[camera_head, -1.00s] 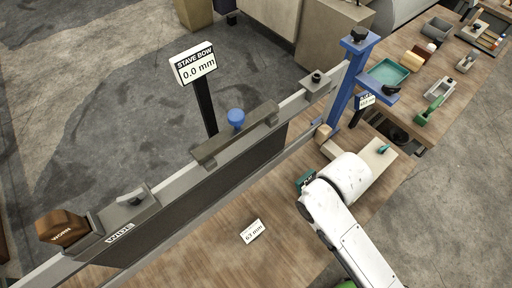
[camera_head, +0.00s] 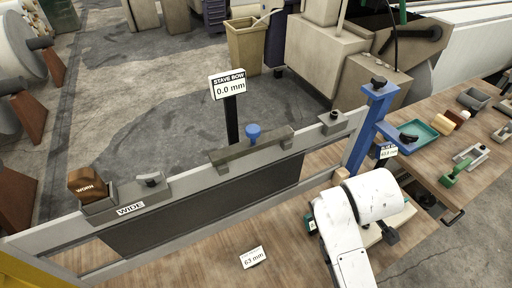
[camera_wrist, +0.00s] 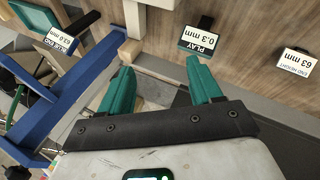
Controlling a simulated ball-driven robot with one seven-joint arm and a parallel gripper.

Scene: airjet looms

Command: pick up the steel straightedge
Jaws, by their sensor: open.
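I cannot pick out the steel straightedge with certainty in either view. Long pale grey metal rails run along the dark-faced stave assembly (camera_head: 205,207) in the head view, but none is marked as a straightedge. My gripper (camera_wrist: 162,78) has two teal fingers spread apart in the wrist view, with nothing clearly held between them. A pale grey rail (camera_wrist: 158,68) passes beyond the fingertips. In the head view my white wrist hides most of the gripper; only a bit of teal shows beside the rail's right end.
A blue upright post (camera_head: 372,125) stands at the rail's right end and shows large in the wrist view (camera_wrist: 75,92). A "63 mm" card (camera_head: 253,257) lies on the wooden table. A teal tray (camera_head: 418,134) and small tools lie at right. A "STAVE BOW 0.0 mm" sign (camera_head: 229,86) stands behind.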

